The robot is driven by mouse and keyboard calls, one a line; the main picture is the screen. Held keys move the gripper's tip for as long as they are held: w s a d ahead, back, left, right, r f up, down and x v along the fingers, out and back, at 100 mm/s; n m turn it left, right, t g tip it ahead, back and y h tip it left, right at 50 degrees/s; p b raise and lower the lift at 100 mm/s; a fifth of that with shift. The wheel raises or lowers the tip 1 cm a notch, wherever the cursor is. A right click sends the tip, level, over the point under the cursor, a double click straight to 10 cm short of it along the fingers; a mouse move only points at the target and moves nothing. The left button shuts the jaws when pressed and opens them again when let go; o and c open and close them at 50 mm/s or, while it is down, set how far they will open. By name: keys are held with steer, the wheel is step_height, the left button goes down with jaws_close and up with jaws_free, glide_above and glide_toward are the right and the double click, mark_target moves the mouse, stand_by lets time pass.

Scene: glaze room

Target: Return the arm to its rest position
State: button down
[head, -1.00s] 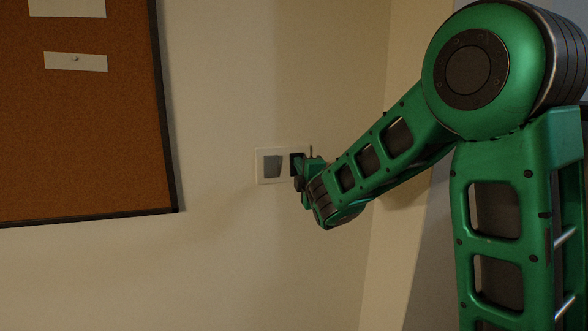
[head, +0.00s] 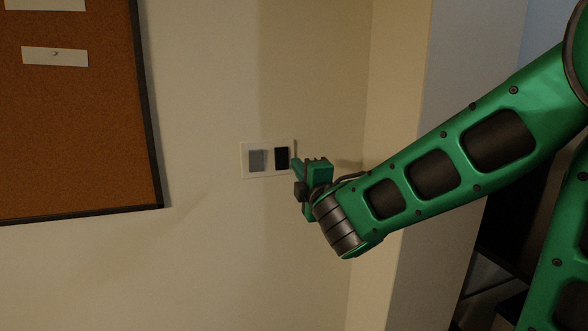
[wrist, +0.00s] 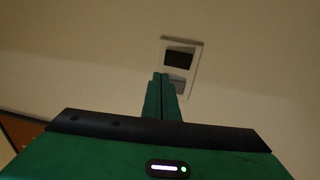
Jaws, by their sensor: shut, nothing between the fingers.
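My green arm reaches in from the right in the head view. My gripper (head: 297,163) is at its end, just right of and in front of a white switch plate on the wall (head: 245,160). The plate has a grey rocker (head: 258,160) on the left and a dark rocker (head: 282,158) on the right. In the wrist view my gripper (wrist: 162,78) is shut, its green fingers together and empty. The switch plate (wrist: 197,60) shows beyond the fingertips.
A cork board (head: 75,120) with a dark frame and pinned paper (head: 55,57) hangs at the left. A wall corner (head: 385,110) lies just right of the switch plate, behind my arm. Dark shelving (head: 490,285) shows at the lower right. The wall below the plate is bare.

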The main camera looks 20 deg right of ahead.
steer(key=shift+d, duration=0.1)
stand_by(0.3)
steer(key=s+d+f+m+g+h, duration=0.2)
steer(key=s+d+f+m+g, duration=0.3)
steer(key=d+f+m, duration=0.3)
steer(key=s+d+f+m+g+h, duration=0.3)
steer(key=s+d+f+m+g, duration=0.25)
steer(key=d, duration=0.55)
steer(key=s+a+f+m+g+y, duration=0.1)
steer(key=s+f+m+g+y, duration=0.1)
steer(key=s, duration=0.7)
steer(key=s+f+m+g+y, duration=0.1)
steer(key=s+f+m+g, duration=0.1)
steer(key=s+m, duration=0.3)
steer(key=s+a+f+m+g+y, duration=0.1)
steer(key=s+f+m+g+y, duration=0.1)
steer(key=s, duration=1.1)
steer(key=f+m+g, duration=0.1)
steer(key=g, duration=0.1)
steer(key=shift+a+m+g+y, duration=0.3)
steer(key=shift+m+g, duration=0.05)
